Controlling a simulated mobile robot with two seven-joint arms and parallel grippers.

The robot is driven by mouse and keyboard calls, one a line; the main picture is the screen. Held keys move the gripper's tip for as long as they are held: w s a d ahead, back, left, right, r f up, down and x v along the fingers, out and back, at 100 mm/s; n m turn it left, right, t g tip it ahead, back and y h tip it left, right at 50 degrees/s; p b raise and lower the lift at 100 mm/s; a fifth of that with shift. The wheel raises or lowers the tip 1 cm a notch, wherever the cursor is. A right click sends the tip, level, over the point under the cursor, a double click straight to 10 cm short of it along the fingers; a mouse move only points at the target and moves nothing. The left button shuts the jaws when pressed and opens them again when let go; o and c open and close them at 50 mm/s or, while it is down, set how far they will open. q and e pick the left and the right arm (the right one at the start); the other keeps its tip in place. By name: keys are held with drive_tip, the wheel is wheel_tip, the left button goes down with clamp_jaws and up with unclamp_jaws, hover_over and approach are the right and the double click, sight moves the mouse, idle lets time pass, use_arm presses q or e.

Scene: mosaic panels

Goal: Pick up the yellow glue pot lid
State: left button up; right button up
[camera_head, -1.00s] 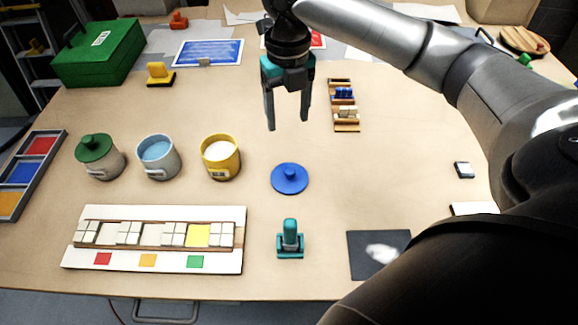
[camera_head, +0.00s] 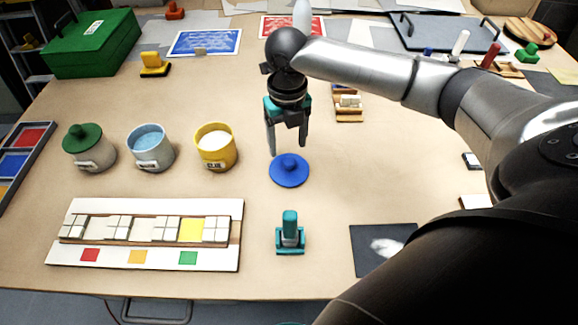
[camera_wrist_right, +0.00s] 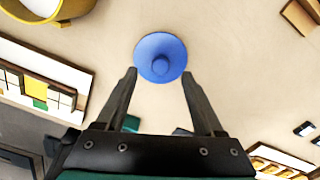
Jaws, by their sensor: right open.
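A round blue lid (camera_head: 289,172) with a small knob lies flat on the table, right of the pots. I see no yellow lid. The yellow glue pot (camera_head: 216,148) stands uncovered with white contents. My right gripper (camera_head: 287,148) is open and empty above the blue lid. In the right wrist view the blue lid (camera_wrist_right: 160,50) shows just beyond and between the open fingertips (camera_wrist_right: 159,76). My left gripper is not in view.
A blue-grey pot (camera_head: 151,150) stands uncovered and a green-lidded pot (camera_head: 90,150) beside it. A teal-handled tool (camera_head: 290,235) stands in front of the lid. A mosaic panel (camera_head: 140,258) lies front left. A wooden rack (camera_head: 348,115) is behind right.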

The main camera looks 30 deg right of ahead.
sight(289, 161)
drive_tip(key=f, duration=0.5)
drive_tip(key=shift+s+b, duration=0.3)
drive_tip(key=shift+b, duration=0.05)
drive_tip(key=shift+r, duration=0.1)
clamp_jaws()
